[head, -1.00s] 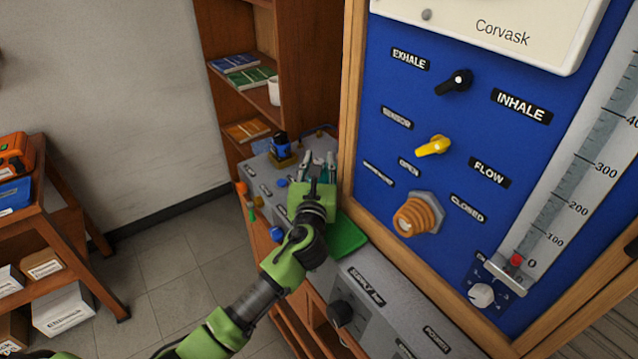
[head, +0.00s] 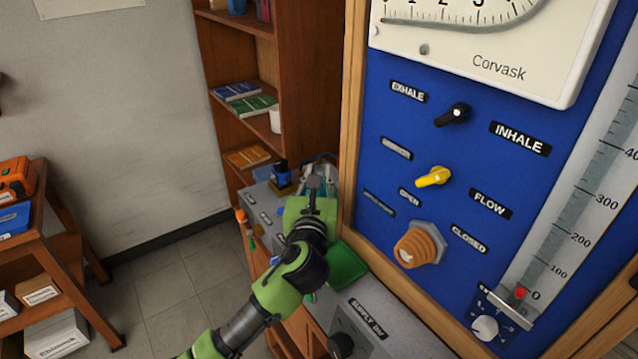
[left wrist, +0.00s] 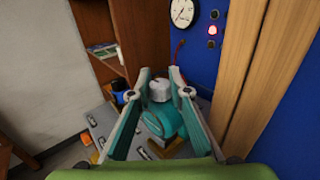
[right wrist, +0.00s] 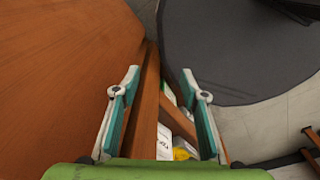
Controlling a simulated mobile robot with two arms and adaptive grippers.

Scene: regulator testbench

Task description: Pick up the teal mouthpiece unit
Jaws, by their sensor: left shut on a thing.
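The teal mouthpiece unit (left wrist: 163,122) shows in the left wrist view as a rounded teal body with a pale grey-white cap on top. It sits between the two fingers of my left gripper (left wrist: 163,86), which is shut on it. In the head view my left gripper (head: 318,172) is over the far end of the grey bench, beside the blue panel, and its own body hides most of the unit. I cannot tell whether the unit still touches the bench. My right gripper (right wrist: 160,84) is open and empty in the right wrist view.
The blue panel (head: 390,165) with its wooden frame (head: 352,110) stands close on the right. A bookshelf (head: 310,70) is behind. A dark blue bottle (head: 281,172) and a green pad (head: 347,265) are on the bench (head: 320,312).

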